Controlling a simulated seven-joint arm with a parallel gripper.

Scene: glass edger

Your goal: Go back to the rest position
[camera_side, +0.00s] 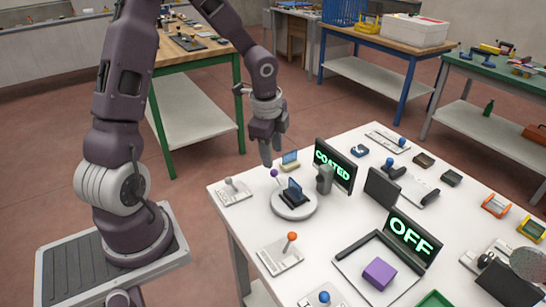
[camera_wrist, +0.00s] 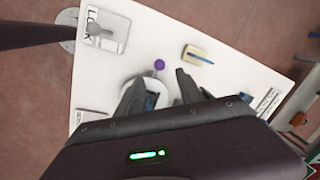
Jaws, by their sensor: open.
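My gripper (camera_side: 273,152) hangs above the far left part of the white table, its fingers pointing down. In the wrist view my gripper (camera_wrist: 160,84) shows two dark fingers spread apart, with no held object visible between them. Below it stands a round white turntable (camera_side: 293,210) bearing a dark holder with a small blue pane (camera_side: 295,190). A purple knob (camera_side: 274,173) stands at the turntable's far edge; it also shows in the wrist view (camera_wrist: 159,64). The gripper appears apart from these things. Its body hides much of the turntable in the wrist view.
A screen reading COATED (camera_side: 335,165) stands right of the turntable. Another screen reads OFF (camera_side: 411,238), near a purple block (camera_side: 379,273). A grey-knob lever (camera_side: 231,187) and an orange-knob lever (camera_side: 289,245) stand along the left side. Open floor lies left of the table.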

